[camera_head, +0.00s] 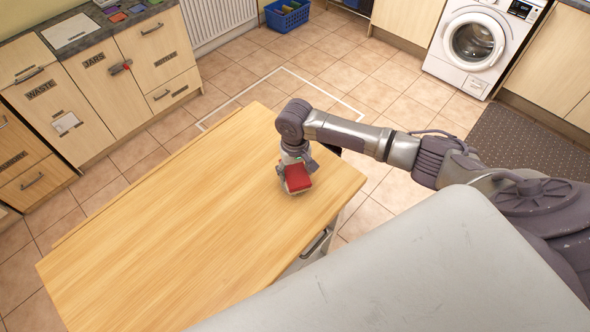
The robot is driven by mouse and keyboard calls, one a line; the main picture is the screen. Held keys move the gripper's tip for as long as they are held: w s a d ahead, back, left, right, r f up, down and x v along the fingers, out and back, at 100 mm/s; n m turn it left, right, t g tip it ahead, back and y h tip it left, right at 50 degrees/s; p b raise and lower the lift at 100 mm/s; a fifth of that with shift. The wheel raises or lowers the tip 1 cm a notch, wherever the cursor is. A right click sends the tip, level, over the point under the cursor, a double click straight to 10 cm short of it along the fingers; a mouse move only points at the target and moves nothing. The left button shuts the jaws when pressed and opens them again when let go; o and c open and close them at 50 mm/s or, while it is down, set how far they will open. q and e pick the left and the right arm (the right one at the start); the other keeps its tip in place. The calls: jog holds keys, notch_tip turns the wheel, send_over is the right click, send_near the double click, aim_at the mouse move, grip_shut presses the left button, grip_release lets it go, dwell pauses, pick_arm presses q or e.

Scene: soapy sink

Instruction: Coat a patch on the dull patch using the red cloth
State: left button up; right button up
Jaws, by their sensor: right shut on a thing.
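The red cloth (297,178) is a small red block-like shape near the right end of the wooden worktop (170,225). My right gripper (296,172) comes down from above and is shut on the cloth. The cloth is at or just above the wood; I cannot tell whether it touches. Small grey parts show around the cloth. I cannot make out a dull patch on the wood; it may be hidden under the cloth and gripper. My left gripper is not in view.
The rest of the worktop is bare. Wooden cabinets (85,95) stand at the left, with a grey counter (100,32) above. A blue basket (287,18) sits on the tiled floor, and a washing machine (475,45) stands at the back right. A dark mat (530,150) lies at the right.

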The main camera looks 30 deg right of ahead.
aim_at(294, 171)
jog(key=shift+r+p, duration=1.5)
jog(key=shift+r, duration=0.1)
jog(key=shift+r+p, duration=0.45)
jog(key=shift+r, duration=0.5)
jog(key=shift+a+b, duration=0.15)
jog(key=shift+b, duration=0.15)
jog(key=s+a+r+n+b, duration=0.1)
jog(key=s+a+r+b, duration=0.1)
jog(key=s+b, duration=0.4)
jog(key=s+a+r+n+b, duration=0.1)
jog(key=s+a+r+b, duration=0.2)
jog(key=s+r+b, duration=0.2)
jog(key=s+b, duration=0.1)
jog(key=b, duration=0.2)
jog(key=shift+s, duration=0.2)
